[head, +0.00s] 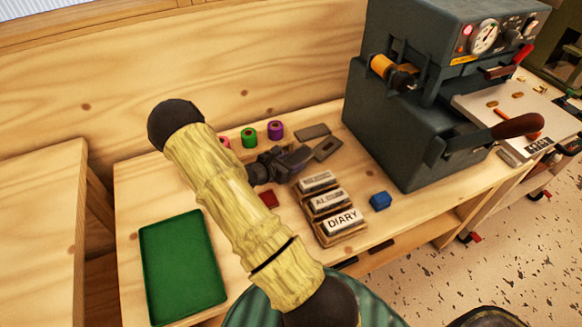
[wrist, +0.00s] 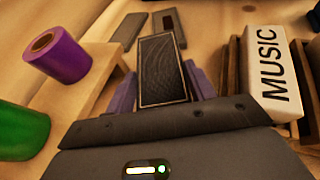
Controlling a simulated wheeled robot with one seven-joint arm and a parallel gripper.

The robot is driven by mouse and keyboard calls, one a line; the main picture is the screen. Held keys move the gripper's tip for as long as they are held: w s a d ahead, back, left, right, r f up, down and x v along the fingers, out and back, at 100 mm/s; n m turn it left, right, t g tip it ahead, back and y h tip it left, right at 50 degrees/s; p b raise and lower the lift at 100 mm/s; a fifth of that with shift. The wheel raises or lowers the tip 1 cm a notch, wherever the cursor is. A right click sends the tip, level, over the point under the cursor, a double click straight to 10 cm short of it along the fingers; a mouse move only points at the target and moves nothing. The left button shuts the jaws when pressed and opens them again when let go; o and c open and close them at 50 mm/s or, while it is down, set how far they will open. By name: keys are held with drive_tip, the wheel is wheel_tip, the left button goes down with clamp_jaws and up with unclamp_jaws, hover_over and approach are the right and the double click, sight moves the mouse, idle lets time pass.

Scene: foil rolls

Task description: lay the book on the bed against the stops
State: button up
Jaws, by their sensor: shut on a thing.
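My gripper (head: 292,163) is low over the wooden bench, beside the foil rolls. In the wrist view its two fingers (wrist: 163,85) are shut on a dark, flat, textured block with a pale edge, which looks like the book (wrist: 162,66). In the head view the fingers mostly hide it. The bed (head: 465,101) is a pale plate on the grey press at the right, well away from my gripper. Small brass-coloured pieces (head: 492,104) on it may be the stops; I cannot tell for sure.
Purple (head: 275,130) and green (head: 249,138) rolls stand behind my gripper. Two grey plates (head: 312,132) lie beyond it. Lettered blocks (head: 342,220) sit in a wooden rack. The press has a brown-handled lever (head: 516,127).

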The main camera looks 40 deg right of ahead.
wheel_tip(320, 180, down, 3)
idle(0.3)
drive_tip(key=shift+a+f, duration=0.1)
drive_tip(key=shift+f, duration=0.15)
drive_tip(key=o, duration=0.7)
drive_tip(key=shift+s, duration=0.1)
drive_tip(key=shift+s, duration=0.1)
